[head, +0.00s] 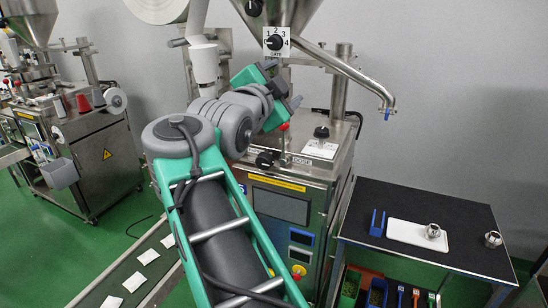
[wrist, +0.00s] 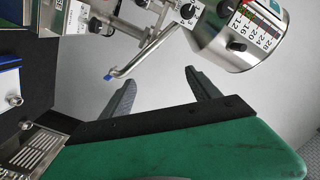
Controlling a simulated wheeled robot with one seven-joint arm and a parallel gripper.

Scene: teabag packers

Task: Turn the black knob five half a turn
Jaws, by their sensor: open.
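Several black knobs show, and I cannot tell which one is knob five. In the head view, a gate knob (head: 275,42) sits on a white numbered plate below the hopper, and another knob (head: 253,7) is on the hopper above it. A knob (head: 321,132) stands on the machine's top, and one (head: 265,160) is on its front by the word DOSE. My gripper (head: 277,88) is in front of the machine, apart from the knobs, its fingertips hard to make out. In the wrist view its fingers (wrist: 160,80) are spread with nothing between them; a dial knob (wrist: 187,12) and a scale knob (wrist: 236,44) lie beyond.
A steel chute pipe (head: 350,70) slopes right from the hopper. A black table (head: 455,205) at the right holds a white tray (head: 410,235), a blue holder (head: 377,222) and two metal cups. A conveyor with packets runs at lower left; a second machine (head: 100,160) stands behind.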

